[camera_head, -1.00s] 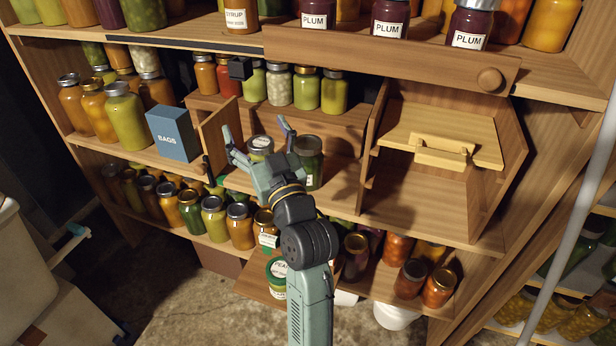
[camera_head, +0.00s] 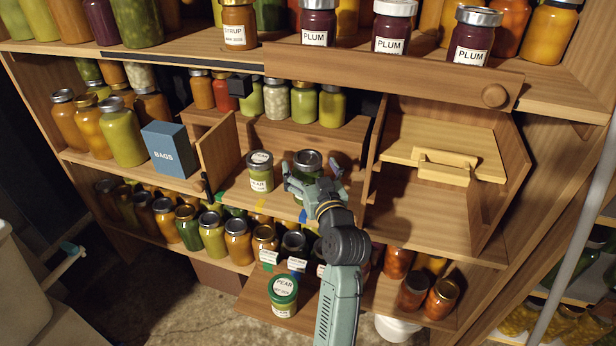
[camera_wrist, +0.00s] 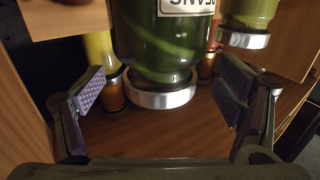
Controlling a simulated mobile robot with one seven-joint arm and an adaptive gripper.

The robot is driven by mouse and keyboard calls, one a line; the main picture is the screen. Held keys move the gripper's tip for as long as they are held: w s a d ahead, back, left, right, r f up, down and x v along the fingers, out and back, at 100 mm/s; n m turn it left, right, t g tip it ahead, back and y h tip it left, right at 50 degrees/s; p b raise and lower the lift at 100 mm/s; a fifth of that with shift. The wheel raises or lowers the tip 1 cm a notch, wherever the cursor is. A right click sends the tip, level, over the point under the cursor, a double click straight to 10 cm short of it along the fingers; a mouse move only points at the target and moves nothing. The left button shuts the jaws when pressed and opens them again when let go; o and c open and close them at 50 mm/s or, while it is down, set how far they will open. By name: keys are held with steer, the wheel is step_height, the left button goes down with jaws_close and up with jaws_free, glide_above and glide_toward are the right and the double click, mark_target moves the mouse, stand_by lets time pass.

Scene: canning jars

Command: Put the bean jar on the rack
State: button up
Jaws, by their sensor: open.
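The bean jar is a green glass jar with a silver lid (camera_head: 308,161), upright on the wooden shelf behind my gripper. In the wrist view, which shows things upside down, its green body (camera_wrist: 165,45) is centred between my fingers, with part of a label reading "...EANS". My gripper (camera_head: 312,178) is open at the jar's front; gaps show between both finger pads and the glass in the wrist view. My gripper hides the jar's lower part in the head view. I cannot tell for sure which ledge is the rack; a low pull-out board (camera_head: 255,303) carries small tags.
A pear jar (camera_head: 260,174) stands just left of the bean jar. Another pear jar with a green lid (camera_head: 283,292) stands on the low board. A small open door (camera_head: 218,152) and a blue bags box (camera_head: 170,148) are left. An open compartment (camera_head: 415,205) is right.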

steer(key=shift+x, duration=1.15)
steer(key=shift+d+f, duration=0.1)
jaws_close()
